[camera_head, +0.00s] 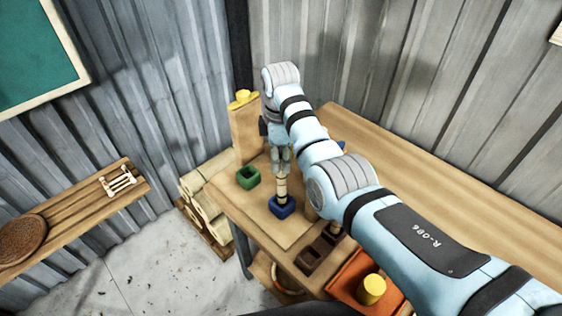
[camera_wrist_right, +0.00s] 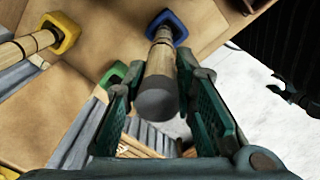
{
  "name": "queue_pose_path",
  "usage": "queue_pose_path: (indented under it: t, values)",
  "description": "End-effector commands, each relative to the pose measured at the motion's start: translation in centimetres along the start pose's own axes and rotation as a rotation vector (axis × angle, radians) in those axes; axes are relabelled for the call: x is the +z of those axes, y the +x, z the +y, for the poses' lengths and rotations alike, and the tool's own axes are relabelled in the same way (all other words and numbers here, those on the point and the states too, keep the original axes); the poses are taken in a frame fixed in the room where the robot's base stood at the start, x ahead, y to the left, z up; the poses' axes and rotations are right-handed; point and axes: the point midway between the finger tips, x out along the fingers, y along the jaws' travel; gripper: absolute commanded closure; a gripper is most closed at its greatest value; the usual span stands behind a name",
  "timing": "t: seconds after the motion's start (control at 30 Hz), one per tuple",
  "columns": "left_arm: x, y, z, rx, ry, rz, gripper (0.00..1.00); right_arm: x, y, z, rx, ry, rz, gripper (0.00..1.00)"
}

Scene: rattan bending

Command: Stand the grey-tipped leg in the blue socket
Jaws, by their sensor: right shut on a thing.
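The grey-tipped leg (camera_head: 281,188) is a pale segmented rod with dark bands, standing roughly upright. My right gripper (camera_head: 280,158) is shut on its upper part. In the right wrist view, the leg (camera_wrist_right: 160,66) lies between my right gripper's green-padded fingers (camera_wrist_right: 163,112), its grey tip towards the camera. The blue socket (camera_head: 284,208) is on the table below, and the leg's lower end meets it. In the right wrist view the blue socket (camera_wrist_right: 180,27) surrounds the leg's far end. How deep it sits is hidden. My left gripper is not in view.
A green socket (camera_head: 248,178) stands left of the blue one. In the right wrist view a yellow socket (camera_wrist_right: 68,35) holds another rod. A dark brown holder (camera_head: 314,258) and an orange tray (camera_head: 343,284) with a yellow cylinder (camera_head: 371,289) lie nearer. The wooden table's (camera_head: 237,203) left edge is close.

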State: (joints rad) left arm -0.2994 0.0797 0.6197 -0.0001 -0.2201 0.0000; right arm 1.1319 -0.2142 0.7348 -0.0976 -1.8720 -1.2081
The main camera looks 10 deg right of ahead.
Motion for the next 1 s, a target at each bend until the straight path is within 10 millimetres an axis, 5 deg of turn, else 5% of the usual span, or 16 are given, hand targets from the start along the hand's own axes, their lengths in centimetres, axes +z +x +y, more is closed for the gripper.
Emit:
queue_pose_path:
  t: [0.5, 0.53, 0.67, 1.0]
  values:
    - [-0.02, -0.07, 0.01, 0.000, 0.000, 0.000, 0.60, 0.07, -0.37, 0.46, 0.018, 0.004, 0.001, 1.00]
    - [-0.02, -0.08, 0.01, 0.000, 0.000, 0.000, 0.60, 0.07, -0.36, 0.46, 0.018, 0.004, 0.001, 0.74]
    - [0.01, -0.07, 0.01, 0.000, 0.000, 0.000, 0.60, 0.04, -0.33, 0.39, 0.015, 0.003, 0.002, 0.53]
    - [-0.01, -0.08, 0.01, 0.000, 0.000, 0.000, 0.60, -0.01, -0.27, 0.26, 0.010, 0.002, 0.002, 0.52]
